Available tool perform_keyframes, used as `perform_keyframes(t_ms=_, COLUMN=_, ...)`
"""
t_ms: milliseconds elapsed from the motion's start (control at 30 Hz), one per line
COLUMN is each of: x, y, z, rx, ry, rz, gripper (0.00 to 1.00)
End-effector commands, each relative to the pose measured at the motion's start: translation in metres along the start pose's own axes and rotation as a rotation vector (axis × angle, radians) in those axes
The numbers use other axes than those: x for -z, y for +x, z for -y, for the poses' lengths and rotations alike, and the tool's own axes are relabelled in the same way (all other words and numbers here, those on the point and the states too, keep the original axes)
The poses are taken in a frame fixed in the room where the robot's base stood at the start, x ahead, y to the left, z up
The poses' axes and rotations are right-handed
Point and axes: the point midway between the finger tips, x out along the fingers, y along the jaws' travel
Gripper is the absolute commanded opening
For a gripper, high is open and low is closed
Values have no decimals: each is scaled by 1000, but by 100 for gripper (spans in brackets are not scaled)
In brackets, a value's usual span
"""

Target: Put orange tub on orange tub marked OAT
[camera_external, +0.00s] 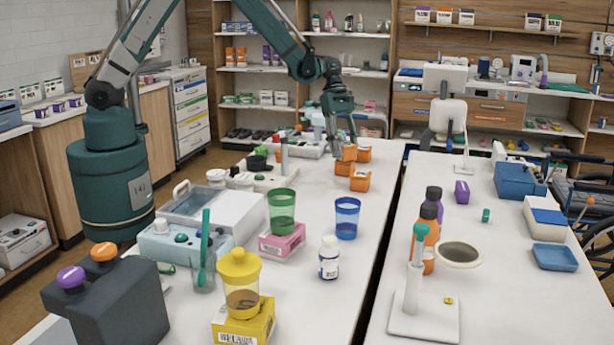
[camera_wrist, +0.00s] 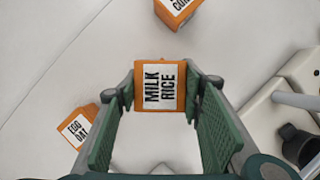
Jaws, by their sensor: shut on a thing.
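My gripper (camera_external: 341,145) is shut on an orange tub (camera_external: 346,154). In the wrist view the tub (camera_wrist: 160,85) sits between the two green fingers (camera_wrist: 165,95), and its white label reads MILK RICE. A second orange tub, labelled EGG OAT (camera_wrist: 79,131), stands apart at the lower left of the wrist view. It appears to be the tub (camera_external: 364,154) just right of my gripper in the external view. I cannot tell whether the held tub touches the table.
A third orange tub (camera_wrist: 178,10) is cut off at the wrist view's top; it appears to be the nearer tub (camera_external: 360,180) externally. A pale stand with a black cup (camera_external: 257,163) is left of my gripper.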

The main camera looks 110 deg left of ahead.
Motion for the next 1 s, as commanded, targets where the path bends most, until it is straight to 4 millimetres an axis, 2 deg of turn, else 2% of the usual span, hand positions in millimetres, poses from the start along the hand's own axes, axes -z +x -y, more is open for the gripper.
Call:
perform_keyframes(t_ms=200, x=2, y=4, z=0, rx=0, ry=0, rz=0, gripper=23)
perform_keyframes(t_ms=233, x=1, y=3, z=0, rx=0, ry=0, rz=0, gripper=40)
perform_keyframes(t_ms=333, x=1, y=3, z=0, rx=0, ry=0, rz=0, gripper=52)
perform_keyframes(t_ms=767, x=0, y=1, z=0, rx=0, ry=0, rz=0, gripper=52)
perform_keyframes(t_ms=1000, x=0, y=-10, z=0, rx=0, ry=0, rz=0, gripper=52)
